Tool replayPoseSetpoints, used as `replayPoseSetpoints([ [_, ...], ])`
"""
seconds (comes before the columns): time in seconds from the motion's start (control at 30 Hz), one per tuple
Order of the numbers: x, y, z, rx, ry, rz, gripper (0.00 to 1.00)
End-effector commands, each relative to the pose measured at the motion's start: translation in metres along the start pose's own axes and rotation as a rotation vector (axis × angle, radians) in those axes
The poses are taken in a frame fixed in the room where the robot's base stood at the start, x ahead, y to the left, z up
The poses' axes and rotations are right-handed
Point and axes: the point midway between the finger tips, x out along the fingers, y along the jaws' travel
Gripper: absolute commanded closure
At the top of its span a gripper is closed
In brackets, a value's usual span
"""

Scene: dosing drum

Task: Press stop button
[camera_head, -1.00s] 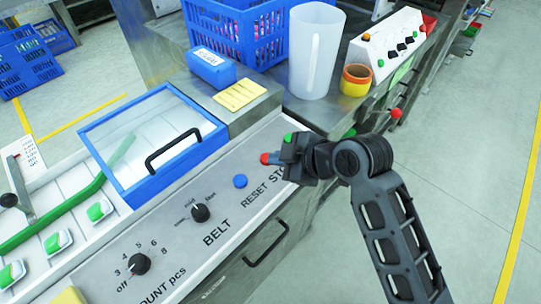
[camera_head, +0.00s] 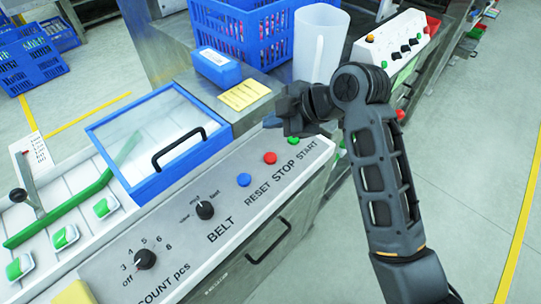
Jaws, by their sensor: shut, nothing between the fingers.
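The red stop button (camera_head: 270,158) is in full view on the sloping grey control panel (camera_head: 225,205), beside the STOP label. The blue reset button (camera_head: 243,180) is to its lower left. My gripper (camera_head: 284,123) is shut and empty. In the picture it is just above and slightly right of the red button, apart from it.
A hinged clear lid with a blue frame (camera_head: 128,190) is left of the panel. Behind stand a blue crate (camera_head: 240,35), a blue block (camera_head: 215,67), a yellow note (camera_head: 245,94) and a translucent jug (camera_head: 322,40). Two black knobs (camera_head: 205,210) sit on the panel.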

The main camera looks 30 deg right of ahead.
Motion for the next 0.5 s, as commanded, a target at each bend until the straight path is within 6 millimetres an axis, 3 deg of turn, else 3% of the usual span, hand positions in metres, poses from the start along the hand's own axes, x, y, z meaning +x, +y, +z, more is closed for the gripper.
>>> replayPoseSetpoints([
  [0.5,0.041,-0.03,0.029,0.001,0.0,-0.001,1.0],
])
